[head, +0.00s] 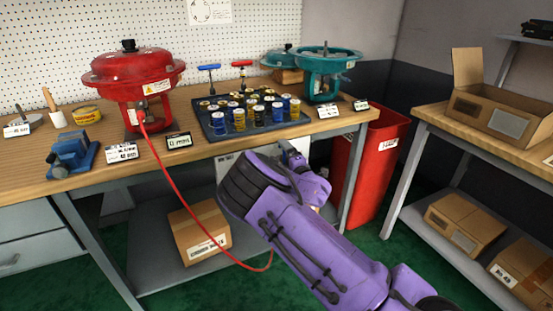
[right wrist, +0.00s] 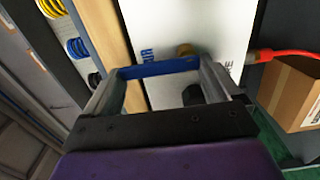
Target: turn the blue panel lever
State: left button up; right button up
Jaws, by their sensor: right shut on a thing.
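The blue panel lever (right wrist: 155,68) shows in the right wrist view as a blue bar spanning the gap between my right gripper's fingers. My right gripper (right wrist: 160,75) is shut on it, in front of a pale panel (right wrist: 190,22) with dark lettering. In the head view the same panel (head: 225,160) shows under the bench's front edge, and my purple right arm reaches up to it from the lower right. The arm hides the lever in the head view. My left gripper is not in view.
A red hose (head: 180,187) hangs from the red valve actuator (head: 132,75) and loops below the bench. A red bin (head: 374,160) stands to the right of the panel. A cardboard box (head: 200,232) sits on the lower shelf. A tray (head: 292,121) of several cans is on the bench.

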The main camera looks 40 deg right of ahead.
jog(key=shift+s+d+f, duration=0.1)
jog(key=shift+f, duration=0.05)
jog(key=o, duration=1.2)
jog(key=v, duration=1)
jog(key=shift+s, duration=0.3)
